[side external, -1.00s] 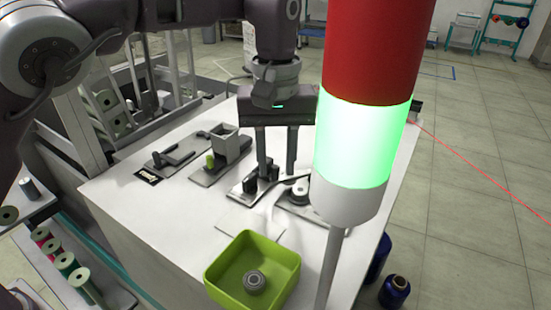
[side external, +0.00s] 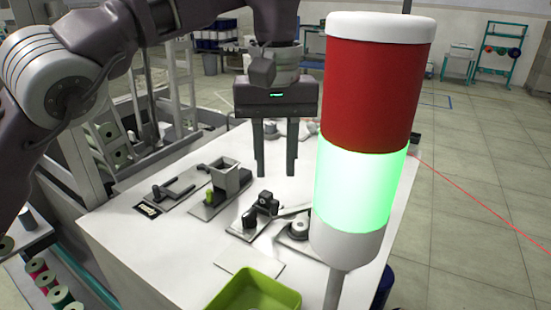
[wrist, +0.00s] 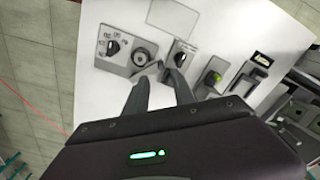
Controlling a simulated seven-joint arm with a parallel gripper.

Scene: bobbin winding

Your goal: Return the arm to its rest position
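My gripper (side external: 276,173) is in the air above the white table (side external: 160,240). Its two dark fingers point down, apart, with nothing between them. In the wrist view the gripper (wrist: 160,92) also shows its fingers spread and empty, over the table. My arm reaches in from the upper left in the side view. The fingertips appear clear of the dark fixture with black knobs (side external: 262,205), which stands below them.
On the table are a grey hopper fixture (side external: 228,177), a black lever fixture (side external: 172,190) and a dial plate (wrist: 122,50). A green bin (side external: 285,297) is cut off at the bottom. A signal tower (side external: 370,100), lit green, stands in the right foreground.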

